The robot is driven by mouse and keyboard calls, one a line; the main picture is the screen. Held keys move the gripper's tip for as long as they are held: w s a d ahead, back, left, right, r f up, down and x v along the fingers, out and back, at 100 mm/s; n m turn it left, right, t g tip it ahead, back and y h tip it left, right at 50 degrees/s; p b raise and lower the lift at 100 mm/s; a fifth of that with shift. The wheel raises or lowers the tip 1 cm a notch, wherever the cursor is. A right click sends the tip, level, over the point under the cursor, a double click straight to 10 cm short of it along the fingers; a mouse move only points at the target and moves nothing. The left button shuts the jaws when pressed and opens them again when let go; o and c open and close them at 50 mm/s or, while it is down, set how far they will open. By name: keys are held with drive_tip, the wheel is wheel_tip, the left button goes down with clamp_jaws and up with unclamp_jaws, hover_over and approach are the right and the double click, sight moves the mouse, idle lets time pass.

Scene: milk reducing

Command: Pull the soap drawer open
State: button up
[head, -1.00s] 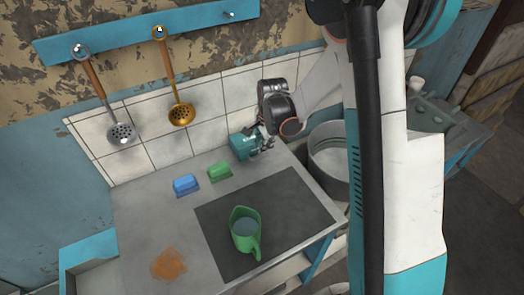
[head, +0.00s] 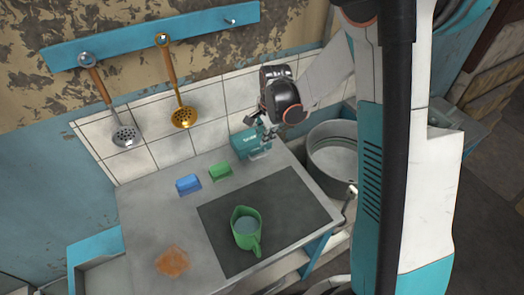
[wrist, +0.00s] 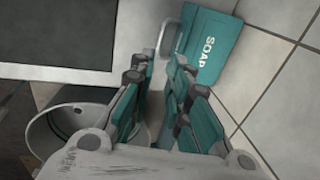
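The teal soap box (head: 241,143) stands at the back of the counter against the tiles. In the wrist view its face labelled SOAP (wrist: 212,48) shows at the top right. A pale grey handle-like edge (wrist: 163,40) runs along its left side; I cannot tell whether the drawer is open. My gripper (head: 264,130) is at the box's right end in the head view. In the wrist view my gripper (wrist: 160,64) has its fingers apart, with a gap between them and nothing held. The fingertips are close to the pale edge; contact cannot be told.
A green sponge (head: 220,171) and a blue sponge (head: 188,184) lie left of the box. A green mug (head: 247,232) stands on the dark panel (head: 295,195). A metal pot (head: 332,165) is to the right. An orange cloth (head: 172,262) lies front left. Ladles hang above.

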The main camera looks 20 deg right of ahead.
drive_tip(key=r+p, duration=0.1)
drive_tip(key=r, duration=0.1)
drive_tip(key=r+p, duration=0.1)
drive_tip(key=shift+s+r, duration=0.35)
drive_tip(key=shift+f, duration=0.1)
idle(0.5)
wheel_tip(320, 180, up, 12)
drive_tip(key=s, duration=0.2)
drive_tip(key=shift+s+d, duration=0.2)
drive_tip(key=shift+d, duration=0.1)
idle(0.5)
drive_tip(key=s+a+r+n+t+b, duration=0.1)
drive_tip(key=s+n+t+b, duration=0.4)
drive_tip(key=s+n, duration=1)
drive_tip(key=s, duration=0.7)
drive_tip(key=shift+a+r+n, duration=0.25)
drive_tip(key=shift+r+n, duration=0.05)
drive_tip(key=shift+n, duration=0.1)
